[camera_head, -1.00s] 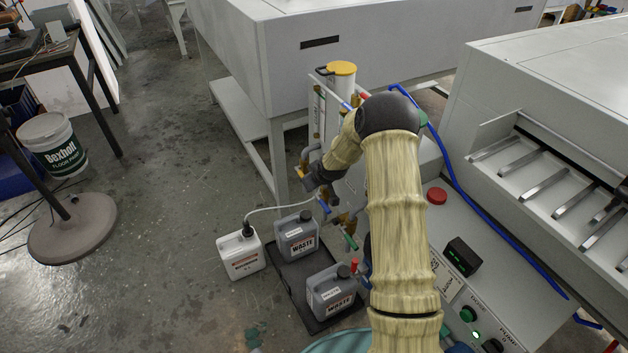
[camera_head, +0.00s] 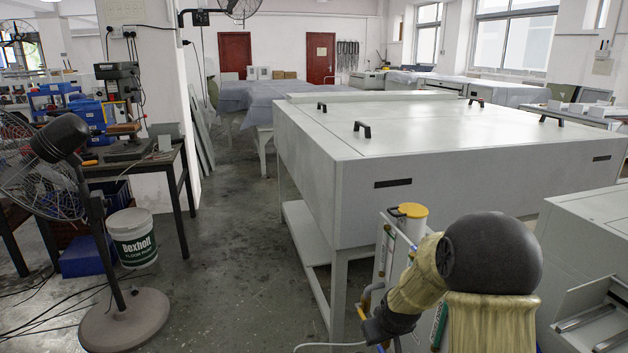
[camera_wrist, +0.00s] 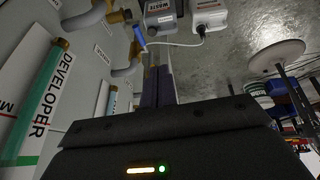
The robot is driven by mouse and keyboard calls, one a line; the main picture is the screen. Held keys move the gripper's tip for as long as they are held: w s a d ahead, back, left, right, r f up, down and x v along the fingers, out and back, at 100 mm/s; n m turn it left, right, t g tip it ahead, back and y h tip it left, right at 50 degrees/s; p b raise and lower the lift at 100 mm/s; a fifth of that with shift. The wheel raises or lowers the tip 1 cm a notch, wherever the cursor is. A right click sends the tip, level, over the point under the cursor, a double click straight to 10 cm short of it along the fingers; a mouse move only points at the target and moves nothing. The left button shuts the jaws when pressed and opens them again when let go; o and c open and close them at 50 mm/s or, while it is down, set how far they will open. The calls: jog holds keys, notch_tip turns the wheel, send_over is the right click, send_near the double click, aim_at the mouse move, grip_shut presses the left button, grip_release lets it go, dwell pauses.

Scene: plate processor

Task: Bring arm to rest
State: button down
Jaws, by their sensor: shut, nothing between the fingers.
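My arm, in a tan sleeve with a black elbow joint, shows at the lower right of the head view. It is bent, with its forearm reaching down and left to the dark wrist. In the wrist view my gripper (camera_wrist: 158,82) has its two dark fingers together with nothing between them. The fingers point toward the pipes and valves of the plate processor and appear apart from them. In the head view the fingertips cannot be made out clearly.
A large grey-white machine (camera_head: 330,160) stands close behind the arm. Waste containers (camera_wrist: 160,14) stand beyond the fingers. A fan (camera_head: 125,315) and paint bucket (camera_head: 133,238) stand left; open floor lies between.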

jog(key=s+a+r+m+g, duration=0.1)
jog(key=s+r+m, duration=0.15)
jog(key=s, duration=0.75)
jog(key=s+r+m+g, duration=0.1)
jog(key=s+r, duration=0.3)
jog(key=s, duration=0.7)
notch_tip(320, 180, up, 25)
jog(key=p, duration=2.5)
jog(key=shift+f, duration=0.15)
